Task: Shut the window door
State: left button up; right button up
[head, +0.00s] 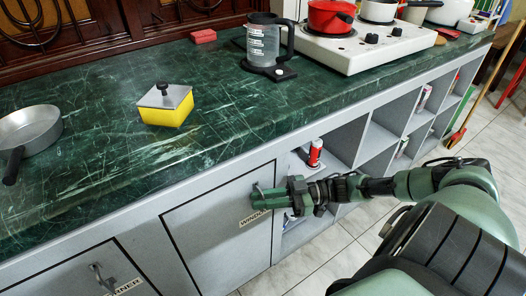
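The window door (212,238) is a grey cabinet panel below the counter, with a partly covered label (254,217) reading "WINDOW". It looks flush or nearly flush with the cabinet front; a small gap cannot be ruled out. My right gripper (262,197) reaches in from the right and points left, in front of the door's upper right part. Its fingers cover the place where a handle may be. I cannot tell whether they touch the door or are open or shut. My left gripper is not in view.
A second door (72,278) with a metal handle (102,278) is at lower left. The green counter (100,190) holds a pan (30,125), a yellow box (168,112), a jug (264,42) and a stove (345,50).

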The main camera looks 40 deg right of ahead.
jog(key=v, duration=0.8)
jog(key=shift+w+a, duration=0.1)
dwell(0.6)
